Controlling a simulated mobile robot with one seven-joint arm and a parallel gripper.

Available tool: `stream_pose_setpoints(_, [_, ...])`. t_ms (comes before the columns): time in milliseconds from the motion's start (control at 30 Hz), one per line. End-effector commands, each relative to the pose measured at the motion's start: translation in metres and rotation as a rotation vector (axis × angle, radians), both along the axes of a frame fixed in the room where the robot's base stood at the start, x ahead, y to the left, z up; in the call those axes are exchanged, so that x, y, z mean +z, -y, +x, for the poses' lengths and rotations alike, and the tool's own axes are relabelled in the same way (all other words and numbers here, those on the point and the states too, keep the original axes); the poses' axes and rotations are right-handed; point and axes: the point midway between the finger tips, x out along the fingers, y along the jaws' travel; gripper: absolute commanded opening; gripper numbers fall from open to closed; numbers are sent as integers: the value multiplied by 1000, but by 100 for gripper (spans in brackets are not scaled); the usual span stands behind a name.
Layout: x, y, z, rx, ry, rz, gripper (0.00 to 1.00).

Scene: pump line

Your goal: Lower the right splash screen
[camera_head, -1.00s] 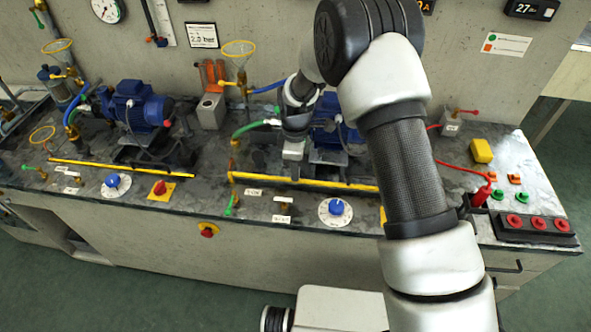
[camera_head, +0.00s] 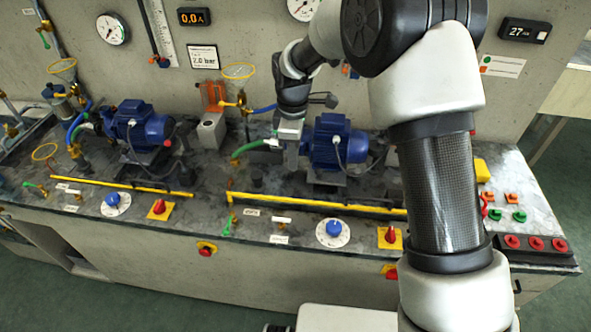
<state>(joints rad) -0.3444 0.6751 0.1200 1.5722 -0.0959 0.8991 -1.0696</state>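A yellow-edged bar (camera_head: 315,205) runs along the bench front before the right blue pump (camera_head: 333,141). It seems to belong to the right splash screen; no upright clear panel can be made out there. A similar yellow bar (camera_head: 120,185) lies before the left blue pump (camera_head: 138,125). My gripper (camera_head: 288,145) points down just left of the right pump, behind and above the right yellow bar and apart from it in the picture. Its fingertips are small and partly lost against the pump's fittings, so their opening is unclear. No held object shows.
A blue dial (camera_head: 333,230) and a red switch on a yellow plate (camera_head: 390,236) sit on the bench front. A yellow ring funnel (camera_head: 238,72) and an orange-topped grey block (camera_head: 211,130) stand left of my gripper. My arm hides part of the bench's right side.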

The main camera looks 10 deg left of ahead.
Motion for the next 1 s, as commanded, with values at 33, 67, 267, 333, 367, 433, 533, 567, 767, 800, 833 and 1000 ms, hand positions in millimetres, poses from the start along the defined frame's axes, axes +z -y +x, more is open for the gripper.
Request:
stream_pose_setpoints(33, [3, 0, 0, 0, 1, 1, 14])
stream_pose_setpoints(67, [4, 0, 0, 0, 1, 0, 19])
stream_pose_setpoints(267, [9, 21, 10, -7, -16, -4, 28])
stream_pose_setpoints(333, [15, 50, 21, -10, -42, -9, 28])
stream_pose_setpoints(367, [19, 66, 26, -10, -55, -11, 28])
stream_pose_setpoints(433, [30, 105, 35, -10, -91, -13, 28])
stream_pose_setpoints(533, [46, 158, 42, -7, -137, -10, 28])
stream_pose_setpoints(567, [50, 172, 42, -7, -150, -9, 28])
stream_pose_setpoints(767, [68, 223, 40, -1, -196, 1, 28])
stream_pose_setpoints(800, [67, 225, 39, 1, -199, 1, 28])
stream_pose_setpoints(833, [65, 225, 38, 2, -200, 1, 28])
stream_pose_setpoints(1000, [40, 225, 33, 1, -201, 1, 28])
